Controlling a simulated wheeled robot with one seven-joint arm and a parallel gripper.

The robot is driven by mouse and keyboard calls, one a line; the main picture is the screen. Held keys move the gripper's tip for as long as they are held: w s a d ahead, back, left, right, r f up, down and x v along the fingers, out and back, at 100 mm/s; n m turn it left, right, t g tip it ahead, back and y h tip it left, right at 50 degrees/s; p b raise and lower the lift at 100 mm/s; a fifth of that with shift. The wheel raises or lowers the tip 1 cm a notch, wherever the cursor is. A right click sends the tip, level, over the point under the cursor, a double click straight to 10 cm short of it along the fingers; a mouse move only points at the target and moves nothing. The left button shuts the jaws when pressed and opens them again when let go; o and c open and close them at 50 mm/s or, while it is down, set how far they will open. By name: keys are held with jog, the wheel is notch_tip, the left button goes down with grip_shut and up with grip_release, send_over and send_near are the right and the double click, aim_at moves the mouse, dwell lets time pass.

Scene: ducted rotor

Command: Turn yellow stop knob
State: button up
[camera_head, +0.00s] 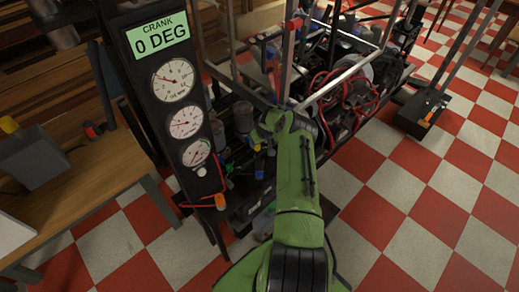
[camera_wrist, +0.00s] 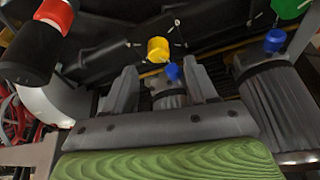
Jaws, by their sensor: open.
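A small yellow knob (camera_wrist: 158,49) shows in the wrist view, on a dark part of the machine. It lies just beyond and between the fingertips of my gripper (camera_wrist: 160,68), which is open. Nothing is held between the fingers, and I cannot tell whether they touch the knob. A small blue knob (camera_wrist: 173,72) sits just below the yellow one, close to the right finger. In the head view my green arm reaches down to the machine and hides most of the gripper. A small yellow spot (camera_head: 256,147) shows there beside the arm.
A red-and-black cylinder (camera_wrist: 42,30), a second blue knob (camera_wrist: 274,40), a green knob (camera_wrist: 288,8) and a ribbed grey cylinder (camera_wrist: 275,105) crowd the gripper. A gauge panel (camera_head: 155,50) reads "CRANK 0 DEG". A yellow-topped grey box (camera_head: 35,158) stands on the left table.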

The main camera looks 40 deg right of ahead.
aim_at(258, 147)
jog(key=b+x, duration=0.2)
jog(key=x, duration=0.2)
jog(key=shift+f, duration=0.35)
jog(key=shift+d, duration=0.1)
jog(key=shift+c, duration=0.5)
jog(key=c, duration=1)
